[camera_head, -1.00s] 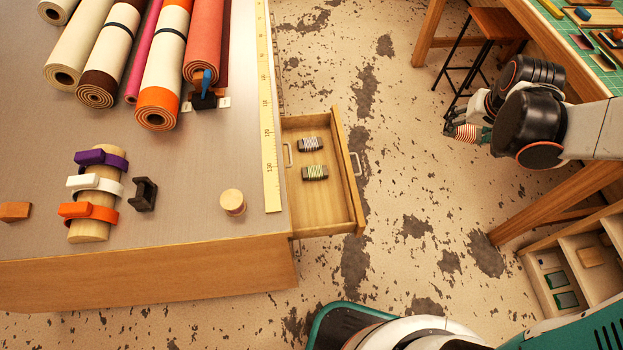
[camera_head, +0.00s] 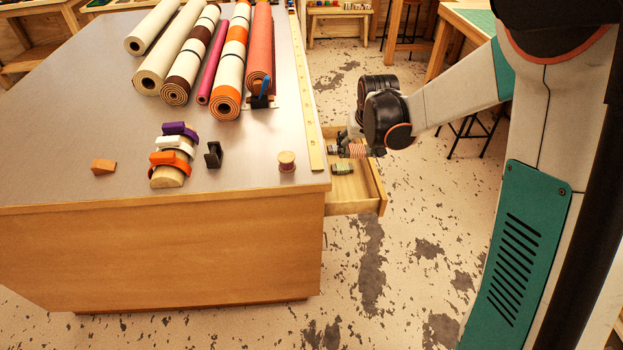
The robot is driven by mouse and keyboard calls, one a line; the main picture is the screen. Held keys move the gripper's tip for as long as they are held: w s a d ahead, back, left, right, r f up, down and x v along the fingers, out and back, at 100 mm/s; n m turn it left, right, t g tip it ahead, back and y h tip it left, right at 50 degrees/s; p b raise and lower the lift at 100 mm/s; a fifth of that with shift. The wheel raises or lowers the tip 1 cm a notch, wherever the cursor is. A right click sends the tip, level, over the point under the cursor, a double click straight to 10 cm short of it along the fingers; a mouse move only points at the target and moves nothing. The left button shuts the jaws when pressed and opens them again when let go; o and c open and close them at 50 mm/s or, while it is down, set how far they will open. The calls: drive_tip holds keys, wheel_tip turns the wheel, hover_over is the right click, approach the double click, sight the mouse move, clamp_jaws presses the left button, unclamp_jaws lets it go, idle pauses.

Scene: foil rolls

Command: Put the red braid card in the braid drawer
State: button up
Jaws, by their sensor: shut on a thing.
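The braid drawer (camera_head: 368,188) stands open at the right side of the big table. A dark card wound with pale green braid (camera_head: 342,168) lies in it. A second card (camera_head: 336,151) shows behind it, partly hidden by my gripper. My gripper (camera_head: 350,148) is over the back part of the drawer, shut on the red braid card (camera_head: 357,151), which has red and white stripes. I cannot tell whether the red card touches the drawer floor.
The table (camera_head: 60,150) bears several rolls, a long ruler (camera_head: 306,95), a thread spool (camera_head: 287,162), a black holder (camera_head: 213,155) and coloured bands on a wooden piece (camera_head: 170,176). A stool (camera_head: 468,135) stands right of the drawer. The drawer's front part is clear.

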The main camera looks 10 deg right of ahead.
drive_tip(key=w+f+b, duration=0.1)
drive_tip(key=w+f, duration=0.1)
drive_tip(key=w, duration=0.2)
drive_tip(key=b, duration=0.5)
hover_over(347, 192)
drive_tip(key=s, duration=0.1)
wheel_tip(347, 192, down, 14)
drive_tip(key=shift+f, duration=0.2)
drive_tip(key=shift+f+b, duration=1.05)
drive_tip(key=shift+f, duration=1.4)
drive_tip(key=shift+s+r, duration=0.1)
drive_tip(key=o, duration=1)
